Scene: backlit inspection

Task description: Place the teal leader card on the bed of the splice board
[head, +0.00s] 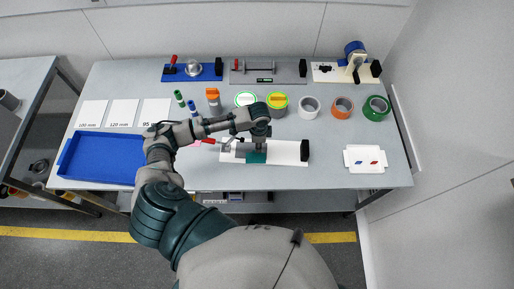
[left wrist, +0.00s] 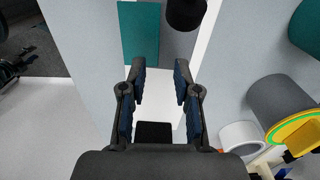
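The teal leader card (head: 256,158) lies on the white splice board (head: 285,151), near its front edge, left of the middle. It also shows at the top of the left wrist view (left wrist: 139,32), beyond the fingertips. My left gripper (head: 258,147) is over the board, just behind the card, and hides part of it. In the left wrist view my left gripper (left wrist: 158,68) has its fingers apart with nothing between them. I cannot tell its exact height above the board. A black block (head: 305,150) stands at the board's right end. My right gripper is not in view.
A blue tray (head: 100,182) is at the left. Several tape rolls, including an orange one (head: 343,107) and a green one (head: 376,108), stand behind and right of the board. Fixtures line the back.

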